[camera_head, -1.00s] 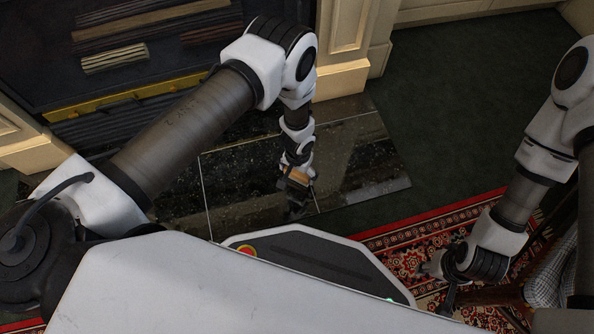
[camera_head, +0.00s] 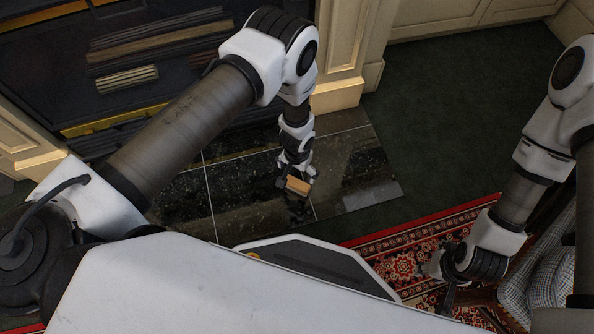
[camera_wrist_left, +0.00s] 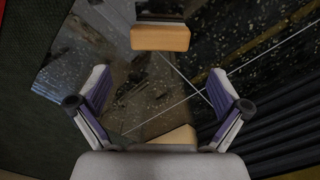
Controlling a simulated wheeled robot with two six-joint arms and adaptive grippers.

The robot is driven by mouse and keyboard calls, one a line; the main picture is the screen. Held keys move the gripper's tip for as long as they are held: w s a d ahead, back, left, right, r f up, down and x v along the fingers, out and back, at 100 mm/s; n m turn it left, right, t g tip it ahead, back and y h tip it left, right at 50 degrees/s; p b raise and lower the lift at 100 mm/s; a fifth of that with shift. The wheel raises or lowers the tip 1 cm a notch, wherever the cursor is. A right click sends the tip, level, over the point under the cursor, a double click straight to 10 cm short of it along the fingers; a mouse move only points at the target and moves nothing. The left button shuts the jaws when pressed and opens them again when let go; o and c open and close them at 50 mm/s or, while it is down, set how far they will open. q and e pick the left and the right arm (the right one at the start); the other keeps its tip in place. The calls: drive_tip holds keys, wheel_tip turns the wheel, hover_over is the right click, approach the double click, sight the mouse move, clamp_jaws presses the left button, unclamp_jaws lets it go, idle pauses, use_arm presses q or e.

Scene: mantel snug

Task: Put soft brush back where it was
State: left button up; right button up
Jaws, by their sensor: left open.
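A light wooden block with a dark part, which looks like the soft brush (camera_head: 298,185), shows at my left gripper (camera_head: 297,178) over the black tiled hearth (camera_head: 230,195). In the left wrist view a wooden block with a dark upper part (camera_wrist_left: 160,38) lies beyond the fingertips. My left gripper (camera_wrist_left: 160,92) is open, with nothing between its fingertips. A second wooden patch (camera_wrist_left: 178,136) shows near the palm, partly hidden; I cannot tell whether it is a reflection. My right gripper (camera_head: 445,280) hangs over the red patterned rug at the right; its fingers are unclear.
The fireplace (camera_head: 120,60) with a brass strip stands behind the hearth, with a cream pillar (camera_head: 340,65) beside it. Dark green carpet (camera_head: 430,130) is clear to the right. The red rug (camera_head: 400,255) and a checked cloth item (camera_head: 545,280) lie near my right arm.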

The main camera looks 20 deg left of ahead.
use_arm(q)
wheel_tip(320, 180, up, 2)
drive_tip(key=shift+p, duration=0.35)
drive_tip(key=shift+s, duration=0.1)
drive_tip(key=s+a+r+n, duration=0.1)
drive_tip(key=s+a+r, duration=0.4)
drive_tip(key=s, duration=0.5)
drive_tip(key=s+a+r+n, duration=0.1)
drive_tip(key=s+a+r, duration=0.5)
drive_tip(key=s, duration=0.4)
drive_tip(key=shift+s+a+r+n, duration=0.25)
drive_tip(key=shift+a+r+n, duration=0.05)
drive_tip(key=shift+r, duration=0.3)
